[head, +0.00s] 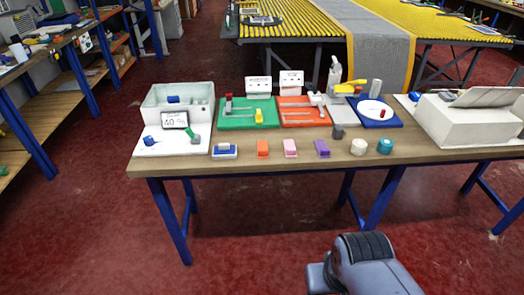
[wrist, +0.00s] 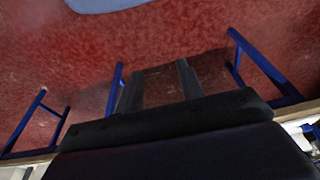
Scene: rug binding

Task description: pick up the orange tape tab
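In the head view, an orange tape tab (head: 263,148) lies near the front edge of the wooden table (head: 180,166), left of a pink tab (head: 290,148). My arm shows at the bottom right of the head view, well in front of the table; its gripper fingers cannot be made out there. In the wrist view, my gripper (wrist: 159,82) has two dark fingers standing apart, with only red floor visible between them. It is open and empty. The orange tab does not show in the wrist view.
A purple tab (head: 322,149), a white roll (head: 358,147) and a teal roll (head: 385,146) sit along the same front edge. A blue-and-white block (head: 224,151) is to the left. Green (head: 240,123) and orange-red (head: 300,120) boards lie behind. Red floor in front is clear.

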